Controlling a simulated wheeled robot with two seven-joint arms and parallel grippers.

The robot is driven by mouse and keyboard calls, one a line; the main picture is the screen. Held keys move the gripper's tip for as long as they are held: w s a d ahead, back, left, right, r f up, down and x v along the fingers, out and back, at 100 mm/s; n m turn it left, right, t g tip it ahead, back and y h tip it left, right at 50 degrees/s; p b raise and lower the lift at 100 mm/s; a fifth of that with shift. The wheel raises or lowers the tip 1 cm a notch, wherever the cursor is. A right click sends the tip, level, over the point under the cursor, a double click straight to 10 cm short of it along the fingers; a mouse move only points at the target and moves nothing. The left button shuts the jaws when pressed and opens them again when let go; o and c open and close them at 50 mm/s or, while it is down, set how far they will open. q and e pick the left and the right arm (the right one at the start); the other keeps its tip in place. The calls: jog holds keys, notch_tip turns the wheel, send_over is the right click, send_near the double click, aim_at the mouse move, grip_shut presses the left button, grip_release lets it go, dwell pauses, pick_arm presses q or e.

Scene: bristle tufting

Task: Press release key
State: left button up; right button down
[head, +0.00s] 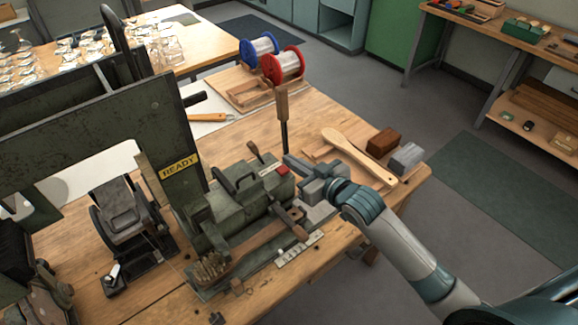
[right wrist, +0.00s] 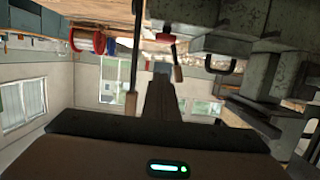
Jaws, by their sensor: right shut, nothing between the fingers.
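A small red key (head: 283,170), probably the release key, sits on top of the green tufting machine (head: 238,208) at its right end. It also shows as a red piece in the right wrist view (right wrist: 167,39). My right gripper (head: 289,160) is shut and empty, its fingertips close beside the red key. I cannot tell whether they touch it. A brush with a wooden handle (head: 250,247) lies along the machine's front, its bristles at the left end. My left gripper is not in view.
A tall rod with a wooden handle (head: 282,105) stands just behind my right gripper. A wooden paddle (head: 352,150), a brown block (head: 383,141) and a grey block (head: 406,158) lie to the right. Blue (head: 260,48) and red (head: 284,65) spools stand behind. A READY sign (head: 180,167) is on the machine frame.

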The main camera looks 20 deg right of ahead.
aim_at(289, 170)
jog(key=f, duration=0.1)
jog(key=w+f+p, duration=0.1)
jog(key=f, duration=0.2)
jog(key=shift+w+a+f, duration=0.2)
jog(key=shift+w+a, duration=0.1)
